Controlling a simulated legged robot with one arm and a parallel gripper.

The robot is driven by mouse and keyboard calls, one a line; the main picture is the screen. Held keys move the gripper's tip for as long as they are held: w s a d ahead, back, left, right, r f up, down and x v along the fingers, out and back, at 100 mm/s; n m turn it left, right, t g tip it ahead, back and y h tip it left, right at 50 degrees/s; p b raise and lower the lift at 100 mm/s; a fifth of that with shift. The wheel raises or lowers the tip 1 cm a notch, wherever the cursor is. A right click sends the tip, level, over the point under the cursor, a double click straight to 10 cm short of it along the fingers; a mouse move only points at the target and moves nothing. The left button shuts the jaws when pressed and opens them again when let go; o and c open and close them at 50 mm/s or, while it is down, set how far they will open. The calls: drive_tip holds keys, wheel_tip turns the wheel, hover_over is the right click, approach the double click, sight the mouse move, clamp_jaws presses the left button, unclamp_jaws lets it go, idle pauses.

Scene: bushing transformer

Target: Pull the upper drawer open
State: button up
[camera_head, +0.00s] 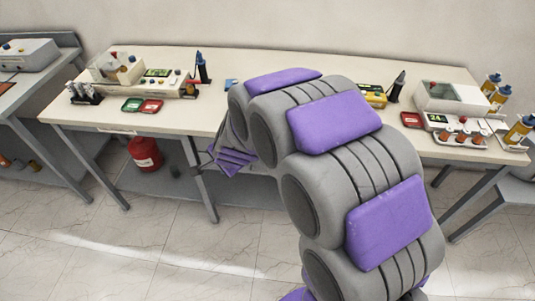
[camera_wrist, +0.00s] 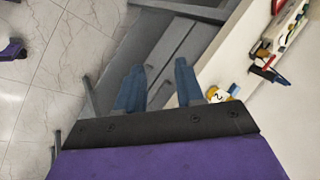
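My gripper (camera_wrist: 158,66) shows in the wrist view as two blue fingers set apart, with nothing between them. Beyond the fingertips are grey panels (camera_wrist: 168,42) beside the white worktable (camera_wrist: 212,55); they look like a drawer front, but I cannot clearly tell upper from lower. The fingers look apart from any handle, though the distance is hard to judge. In the head view my arm reaches to the front of the worktable (camera_head: 215,118) and hides the area below its middle. My fingers are not clearly visible there.
Control boxes, including one on the right (camera_head: 450,98), and small tools sit on the tabletop. Grey table legs (camera_head: 200,180) stand left of my arm. The tiled floor (camera_head: 140,245) in front is clear.

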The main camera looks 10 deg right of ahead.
drive_tip(key=w+a+f+m+t+h+p, duration=0.1)
drive_tip(key=w+a+f+m+t+h, duration=0.25)
drive_tip(key=w+f+m, duration=0.5)
drive_tip(key=s+d+f+m+t+h+p, duration=0.2)
drive_tip(key=s+d+f+m+t+h, duration=0.15)
drive_tip(key=d+f+m+h, duration=0.4)
drive_tip(key=w+d+f+n+h+b, duration=0.1)
drive_tip(key=w+d+f, duration=0.4)
drive_tip(key=w+d, duration=0.7)
drive_tip(key=shift+w+n+g+h+b, duration=0.25)
drive_tip(key=shift+n+g+h+b, duration=0.25)
drive_tip(key=shift+b, duration=0.75)
drive_tip(key=shift+d, duration=0.35)
drive_tip(key=c, duration=0.6)
clamp_jaws()
drive_tip(key=shift+s+a, duration=0.1)
